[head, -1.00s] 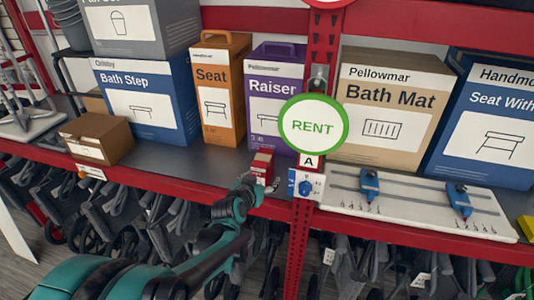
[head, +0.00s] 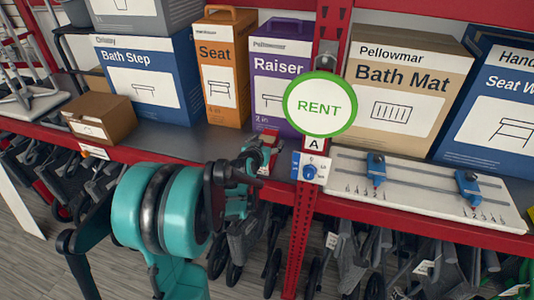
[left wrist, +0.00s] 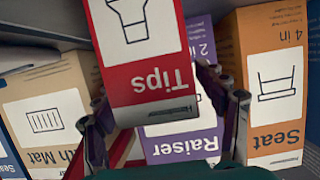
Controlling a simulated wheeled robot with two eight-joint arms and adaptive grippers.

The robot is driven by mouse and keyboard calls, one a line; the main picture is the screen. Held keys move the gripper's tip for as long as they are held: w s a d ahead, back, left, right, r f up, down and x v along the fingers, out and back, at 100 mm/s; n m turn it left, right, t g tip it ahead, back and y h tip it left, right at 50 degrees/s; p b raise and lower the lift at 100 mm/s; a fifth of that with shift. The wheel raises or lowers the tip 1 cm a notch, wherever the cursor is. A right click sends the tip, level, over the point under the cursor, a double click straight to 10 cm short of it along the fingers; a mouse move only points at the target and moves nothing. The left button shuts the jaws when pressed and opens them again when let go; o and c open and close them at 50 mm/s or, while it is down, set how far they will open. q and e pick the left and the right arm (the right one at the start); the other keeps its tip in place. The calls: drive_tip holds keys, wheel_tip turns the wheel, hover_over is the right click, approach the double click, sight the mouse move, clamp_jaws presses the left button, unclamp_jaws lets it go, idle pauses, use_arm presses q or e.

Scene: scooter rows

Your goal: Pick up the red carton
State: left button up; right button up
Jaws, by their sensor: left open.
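The small red carton (head: 269,142) stands on the grey shelf in front of the purple Raiser box, mostly hidden behind my left gripper in the head view. In the left wrist view the carton (left wrist: 150,82), labelled "Tips", appears upside down and large, with a white picture panel. My left gripper (left wrist: 160,104) is open, with one finger on each side of the carton. I cannot tell whether either finger touches it. My right gripper is not in view.
Behind stand the orange Seat box (head: 223,75), Raiser box (head: 272,60) and blue Bath Step box (head: 130,105). A red post with a green RENT sign (head: 320,106) and a blue-knob dial (head: 310,172) is close right. A brown box (head: 100,117) sits left.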

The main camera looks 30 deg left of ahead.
use_arm(q)
drive_tip(key=c, duration=1.4)
